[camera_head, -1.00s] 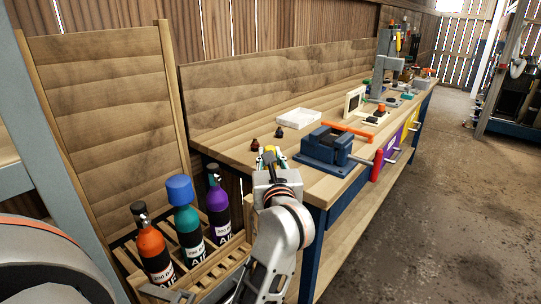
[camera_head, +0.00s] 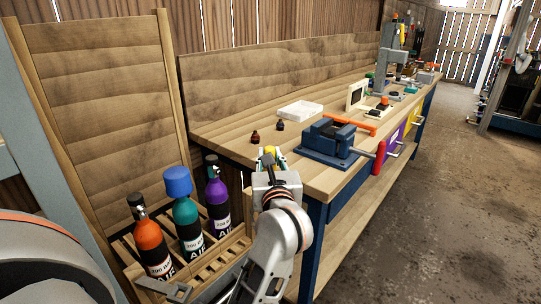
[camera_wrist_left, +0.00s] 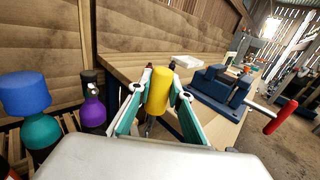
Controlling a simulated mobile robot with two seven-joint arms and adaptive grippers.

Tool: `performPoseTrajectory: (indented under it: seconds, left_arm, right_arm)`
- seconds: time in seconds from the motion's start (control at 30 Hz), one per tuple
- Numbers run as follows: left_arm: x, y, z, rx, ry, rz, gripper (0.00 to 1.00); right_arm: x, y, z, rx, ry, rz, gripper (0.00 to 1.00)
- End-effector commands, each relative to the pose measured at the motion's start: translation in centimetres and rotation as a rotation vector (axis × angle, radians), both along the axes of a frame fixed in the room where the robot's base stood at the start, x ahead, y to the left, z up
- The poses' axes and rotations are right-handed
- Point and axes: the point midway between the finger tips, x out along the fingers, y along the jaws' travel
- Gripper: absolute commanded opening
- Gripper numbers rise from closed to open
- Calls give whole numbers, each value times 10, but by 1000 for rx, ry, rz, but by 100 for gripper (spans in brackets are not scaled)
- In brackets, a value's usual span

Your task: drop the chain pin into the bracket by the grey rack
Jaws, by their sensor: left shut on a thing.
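My left gripper (camera_head: 269,159) is shut on a yellow cylindrical piece, which looks like the grip of the chain pin (camera_head: 268,151). In the left wrist view the chain pin (camera_wrist_left: 159,91) stands upright between the two green-lined fingers (camera_wrist_left: 157,100). Its lower part is mostly hidden behind the wrist housing. The gripper is in front of the bench's near left corner, not far from the gas bottles. A grey upright (camera_head: 40,135), perhaps part of the grey rack, runs down the left edge of the head view. I cannot make out the bracket for certain. My right gripper is not in view.
Orange, teal and purple air bottles (camera_head: 152,249) stand in a slatted wooden crate (camera_head: 206,267) at lower left. The wooden bench (camera_head: 232,140) carries a blue vise (camera_head: 329,142), a white tray (camera_head: 300,111) and two small dark bottles. Open floor (camera_head: 440,220) lies to the right.

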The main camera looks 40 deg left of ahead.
Motion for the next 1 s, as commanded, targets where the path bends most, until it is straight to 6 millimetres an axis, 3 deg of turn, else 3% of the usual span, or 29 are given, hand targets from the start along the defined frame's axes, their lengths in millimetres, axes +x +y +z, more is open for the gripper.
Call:
performPoseTrajectory:
  seconds: [1.0]
  left_arm:
    - [0,0,-28,1,1,0,0]
  right_arm:
    - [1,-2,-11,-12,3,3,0]
